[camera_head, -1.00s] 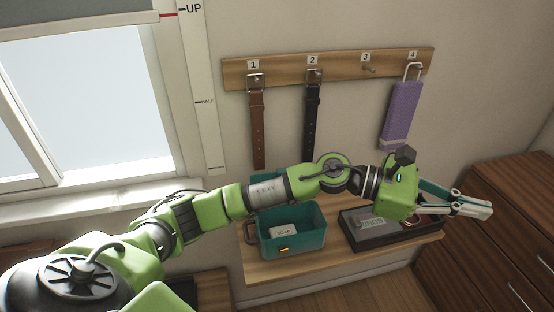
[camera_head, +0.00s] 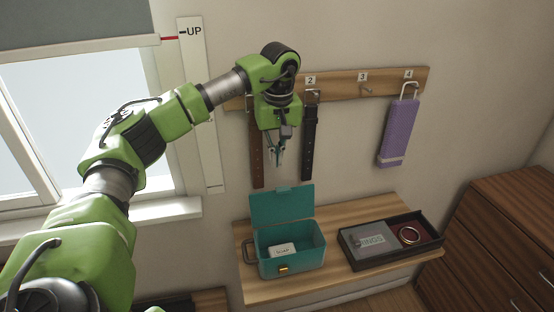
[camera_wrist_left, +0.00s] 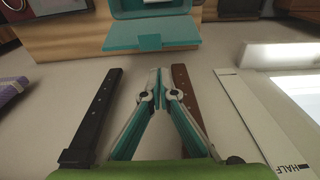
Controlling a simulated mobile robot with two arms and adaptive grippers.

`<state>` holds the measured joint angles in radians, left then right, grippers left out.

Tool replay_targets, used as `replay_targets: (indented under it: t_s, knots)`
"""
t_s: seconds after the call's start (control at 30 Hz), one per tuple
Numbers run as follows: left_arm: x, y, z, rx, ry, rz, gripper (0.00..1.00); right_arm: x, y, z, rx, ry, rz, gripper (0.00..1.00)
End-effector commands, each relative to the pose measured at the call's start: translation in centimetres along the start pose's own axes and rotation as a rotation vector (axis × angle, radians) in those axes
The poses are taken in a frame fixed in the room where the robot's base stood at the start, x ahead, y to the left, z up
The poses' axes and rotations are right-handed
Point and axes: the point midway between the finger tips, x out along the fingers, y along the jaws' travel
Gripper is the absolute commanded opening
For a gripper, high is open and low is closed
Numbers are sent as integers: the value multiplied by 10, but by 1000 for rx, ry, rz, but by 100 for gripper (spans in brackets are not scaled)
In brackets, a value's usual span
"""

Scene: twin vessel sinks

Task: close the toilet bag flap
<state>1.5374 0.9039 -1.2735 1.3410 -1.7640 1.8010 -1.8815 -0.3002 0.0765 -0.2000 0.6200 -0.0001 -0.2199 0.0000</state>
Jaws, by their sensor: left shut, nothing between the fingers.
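The teal toilet bag (camera_head: 290,262) stands on the wooden shelf with its flap (camera_head: 282,205) raised upright at the back. A white soap box (camera_head: 282,250) lies inside it and a gold clasp (camera_head: 283,269) is on its front. In the left wrist view the teal flap (camera_wrist_left: 152,34) shows at the top, beyond the fingertips. My left gripper (camera_head: 277,162) is shut and empty, pointing down in front of the wall above the flap, apart from it. It also shows in the left wrist view (camera_wrist_left: 159,72). My right gripper is not in view.
A dark tray (camera_head: 392,258) with a grey box and a ring stands on the shelf (camera_head: 335,281) right of the bag. A brown strap (camera_head: 257,160), a black strap (camera_head: 310,140) and a purple item (camera_head: 397,132) hang on the wall rack. A wooden dresser (camera_head: 500,230) stands at right.

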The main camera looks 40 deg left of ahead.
Motion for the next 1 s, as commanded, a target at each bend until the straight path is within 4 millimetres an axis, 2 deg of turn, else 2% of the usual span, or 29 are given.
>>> replay_targets:
  t_s: [0.2, 0.4, 0.6, 1.0]
  knots:
    - [39, -1, 0, -1, -3, -2, 0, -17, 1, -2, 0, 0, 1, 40]
    - [67, 0, 1, -1, -3, 0, 0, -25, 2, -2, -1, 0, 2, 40]
    - [77, 1, 1, -1, -2, 2, 0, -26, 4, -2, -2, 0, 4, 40]
    - [77, 3, 0, 0, 8, 4, 0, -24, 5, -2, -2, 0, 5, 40]
